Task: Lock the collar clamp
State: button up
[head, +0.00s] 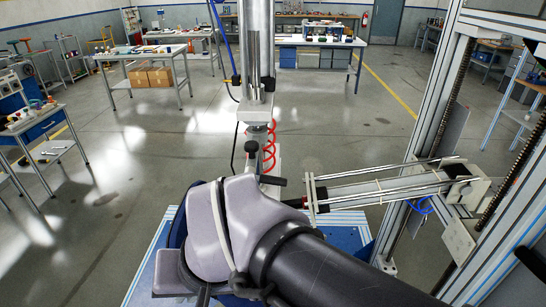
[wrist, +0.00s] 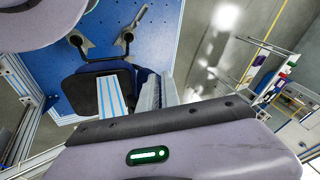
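A vertical metal column (head: 257,60) comes down in the head view, with a narrower rod below it. Low on it sit a round black knob (head: 251,147) and a dark bar (head: 271,180) pointing right. I cannot tell which part is the collar clamp; my grey and black arm covers the area just below. In the wrist view, a grey housing of mine with a green light fills the bottom.
A horizontal actuator (head: 385,188) with parallel rods reaches in from the right, attached to an upright frame (head: 440,110). A blue perforated plate (wrist: 60,50) carries black handles above a dark pad (wrist: 90,90). A red coiled hose (head: 269,148) hangs by the column.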

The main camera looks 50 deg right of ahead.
jog(key=w+d+r+m+p, duration=0.1)
jog(key=d+r+p, duration=0.1)
jog(key=r, duration=0.1)
jog(key=w+d+r+m+g+p, duration=0.1)
jog(key=d+r+m+p, duration=0.1)
jog(key=r+p, duration=0.1)
jog(key=w+d+r+m+p, duration=0.1)
jog(key=r+m+p, duration=0.1)
jog(key=r+p, duration=0.1)
jog(key=shift+w+d+r+g, duration=0.15)
jog(key=shift+w+d+r, duration=0.05)
jog(key=shift+r, duration=0.25)
jog(key=shift+w+d+r+g, duration=0.15)
jog(key=shift+w+d+r, duration=0.05)
jog(key=shift+r, duration=0.25)
grip_shut()
notch_tip(320, 180, up, 11)
jog(key=m+g+p, duration=0.3)
jog(key=m+p, duration=0.7)
jog(key=p, duration=0.7)
send_over(269, 180)
jog(key=w+a, duration=0.2)
jog(key=s+d+r+m+y+p, duration=0.1)
jog(key=s+d+r+m+p, duration=0.1)
jog(key=d+m+p, duration=0.4)
jog(key=shift+d+g+y, duration=0.3)
jog(key=shift+d, duration=0.65)
jog(key=x, duration=1.4)
jog(key=shift+w+p, duration=0.1)
jog(key=shift+p, duration=0.3)
